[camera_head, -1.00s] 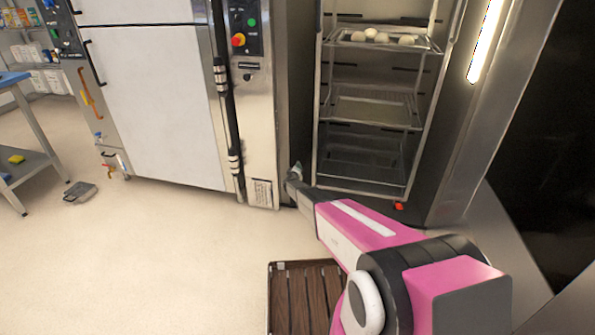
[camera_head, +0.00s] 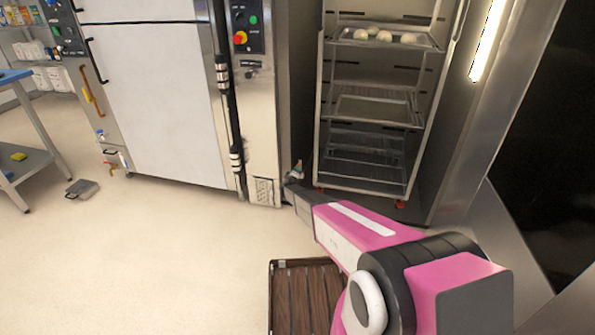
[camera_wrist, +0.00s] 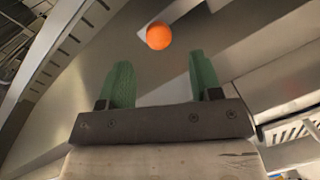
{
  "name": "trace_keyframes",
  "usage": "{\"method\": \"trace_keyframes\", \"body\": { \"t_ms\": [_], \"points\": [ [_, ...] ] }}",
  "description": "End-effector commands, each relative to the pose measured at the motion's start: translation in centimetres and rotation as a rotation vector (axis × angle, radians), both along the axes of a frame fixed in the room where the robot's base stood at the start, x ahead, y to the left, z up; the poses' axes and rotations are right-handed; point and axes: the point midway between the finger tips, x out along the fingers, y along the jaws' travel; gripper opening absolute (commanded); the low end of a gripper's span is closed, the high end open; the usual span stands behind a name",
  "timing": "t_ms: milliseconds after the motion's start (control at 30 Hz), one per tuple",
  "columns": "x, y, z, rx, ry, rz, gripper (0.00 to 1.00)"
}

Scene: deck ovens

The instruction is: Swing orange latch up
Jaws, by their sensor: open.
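The latch shows in the wrist view as a round orange knob (camera_wrist: 159,36), ahead of the fingertips and between their lines. A gap separates it from both fingers. My gripper (camera_wrist: 157,72) has two green fingers spread wide with nothing between them. In the head view my gripper (camera_head: 297,170) is low, between the oven's right panel and the wheeled rack. The latch cannot be made out there, and my wrist hides part of that area.
The steel oven with a white door (camera_head: 155,95) stands left. The wheeled rack (camera_head: 409,165), holding trays and pale buns (camera_head: 384,36), stands inside a steel cabinet. A brown slatted crate (camera_head: 275,300) lies on the floor below my arm. The floor at left front is clear.

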Motion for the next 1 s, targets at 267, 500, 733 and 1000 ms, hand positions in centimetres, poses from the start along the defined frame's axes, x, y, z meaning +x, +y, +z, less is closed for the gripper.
{"method": "trace_keyframes", "body": {
  "t_ms": [267, 500, 733, 1000],
  "points": [
    [-3.8, 1.2, 0.5, -0.001, 0.000, 0.001, 0.58],
    [-3.9, 1.3, 0.5, -0.001, 0.000, 0.001, 0.58],
    [-3.9, 1.3, 0.6, 0.002, 0.000, 0.003, 0.58],
    [-6.9, 1.1, 5.3, 0.171, 0.057, 0.129, 0.58]
  ]
}}
